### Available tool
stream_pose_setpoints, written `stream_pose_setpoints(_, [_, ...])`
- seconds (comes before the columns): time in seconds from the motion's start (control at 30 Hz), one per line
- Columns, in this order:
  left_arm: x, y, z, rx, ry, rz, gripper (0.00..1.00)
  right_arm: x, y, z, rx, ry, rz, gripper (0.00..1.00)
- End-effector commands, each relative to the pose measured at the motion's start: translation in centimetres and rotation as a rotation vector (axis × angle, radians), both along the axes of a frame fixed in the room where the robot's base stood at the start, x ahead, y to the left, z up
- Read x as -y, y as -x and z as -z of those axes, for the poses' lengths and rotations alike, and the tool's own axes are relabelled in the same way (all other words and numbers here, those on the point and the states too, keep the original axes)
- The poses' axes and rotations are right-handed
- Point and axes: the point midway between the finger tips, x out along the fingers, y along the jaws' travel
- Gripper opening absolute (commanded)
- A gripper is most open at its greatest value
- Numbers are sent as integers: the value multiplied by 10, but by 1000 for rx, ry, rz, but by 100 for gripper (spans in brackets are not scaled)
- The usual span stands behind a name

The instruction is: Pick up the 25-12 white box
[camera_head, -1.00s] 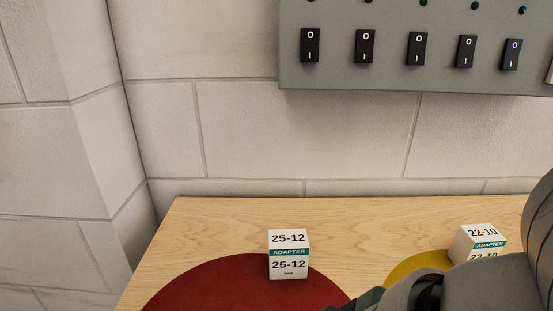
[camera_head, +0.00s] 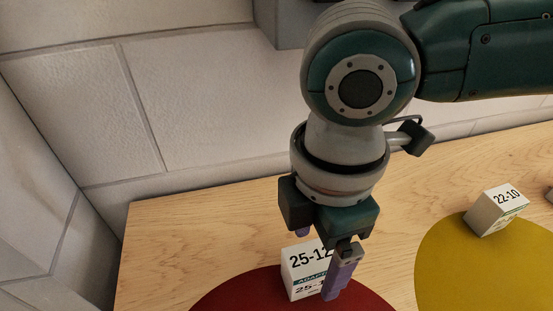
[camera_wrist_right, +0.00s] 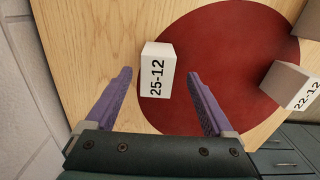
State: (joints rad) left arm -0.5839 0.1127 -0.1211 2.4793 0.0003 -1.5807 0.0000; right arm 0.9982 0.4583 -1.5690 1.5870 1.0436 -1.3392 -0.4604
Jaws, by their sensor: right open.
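The 25-12 white box (camera_head: 299,262) stands on the red round mat (camera_head: 232,296) in the head view, its right part hidden behind a finger of my right gripper. My right gripper (camera_head: 318,264) is open over the box, pointing down, with one finger on the near right side and the other behind to the left. In the right wrist view the box (camera_wrist_right: 157,72) lies ahead of and between the two purple fingers of the gripper (camera_wrist_right: 160,82), with gaps on both sides. My left gripper is out of view.
A 22-10 white box (camera_head: 492,212) stands at the edge of the yellow round mat (camera_head: 480,262) to the right. In the right wrist view a 22-12 box (camera_wrist_right: 288,84) stands at the red mat's edge. The wooden bench (camera_head: 165,240) is bare at the left, with a wall behind.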

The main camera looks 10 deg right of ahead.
Motion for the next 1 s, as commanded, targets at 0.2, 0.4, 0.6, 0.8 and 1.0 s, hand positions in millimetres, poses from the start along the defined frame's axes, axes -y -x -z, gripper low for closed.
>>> stream_pose_setpoints(0.2, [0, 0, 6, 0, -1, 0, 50, -2, -2, 36, -1, 1, 0, 88])
stream_pose_setpoints(0.4, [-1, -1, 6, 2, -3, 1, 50, -2, -2, 46, 0, 0, -1, 88])
stream_pose_setpoints(0.6, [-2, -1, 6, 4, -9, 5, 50, -2, -2, 45, 0, 0, -1, 82])
stream_pose_setpoints(0.8, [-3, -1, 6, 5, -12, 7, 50, -2, -2, 45, 0, 0, 0, 59])
stream_pose_setpoints(1.0, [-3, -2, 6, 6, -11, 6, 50, -2, -2, 45, 0, 0, 0, 37])
